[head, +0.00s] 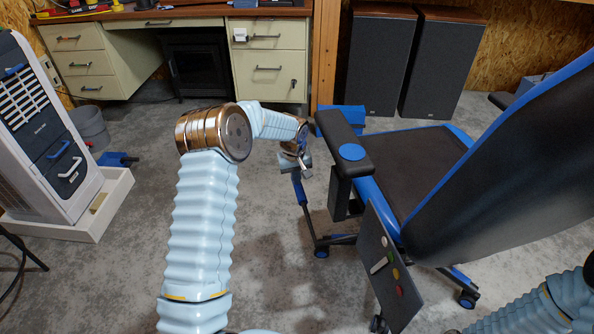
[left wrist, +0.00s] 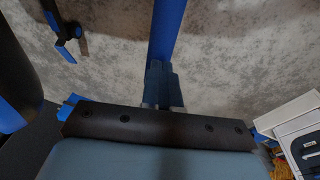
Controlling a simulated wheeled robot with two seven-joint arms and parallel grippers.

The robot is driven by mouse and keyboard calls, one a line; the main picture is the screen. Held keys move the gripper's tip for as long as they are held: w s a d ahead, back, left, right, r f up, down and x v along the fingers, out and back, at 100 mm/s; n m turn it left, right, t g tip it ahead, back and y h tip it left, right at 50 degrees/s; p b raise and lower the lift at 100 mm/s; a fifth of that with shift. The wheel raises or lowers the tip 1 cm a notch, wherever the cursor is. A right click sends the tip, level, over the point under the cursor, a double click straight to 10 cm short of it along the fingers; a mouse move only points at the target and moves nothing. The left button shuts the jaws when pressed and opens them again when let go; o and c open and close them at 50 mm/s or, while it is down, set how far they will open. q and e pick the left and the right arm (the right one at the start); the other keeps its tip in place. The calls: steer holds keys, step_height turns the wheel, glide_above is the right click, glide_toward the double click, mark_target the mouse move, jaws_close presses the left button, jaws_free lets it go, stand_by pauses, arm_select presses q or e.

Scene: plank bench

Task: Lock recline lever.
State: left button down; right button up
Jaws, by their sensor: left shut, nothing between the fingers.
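A black and blue reclining office chair (head: 415,165) stands at the right, its backrest tilted toward me. A dark slanted panel (head: 385,265) beside its seat carries a pale handle (head: 380,264) and several coloured buttons; I cannot tell whether this handle is the recline lever. My left gripper (head: 303,158) is left of the chair's armrest, partly hidden by its own wrist. In the left wrist view its fingers (left wrist: 162,85) are together and empty. A blue bar (left wrist: 168,30) shows just beyond the fingertips; contact is unclear. My right gripper is out of view.
The armrest (head: 345,145) is close to the right of my left gripper. A white cooler-like unit (head: 45,130) stands at the left. A desk (head: 170,50) and dark speakers (head: 410,60) stand at the back. Floor between unit and chair is mostly free.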

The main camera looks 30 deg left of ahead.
arm_select(q)
steer(key=shift+s+f, duration=0.25)
steer(key=shift+f, duration=0.35)
steer(key=shift+r, duration=0.1)
steer(key=shift+r+p, duration=0.3)
steer(key=shift+r, duration=0.05)
step_height(320, 180, up, 14)
steer(key=a+p, duration=0.1)
steer(key=shift+s+p, duration=0.3)
steer(key=shift+p, duration=0.05)
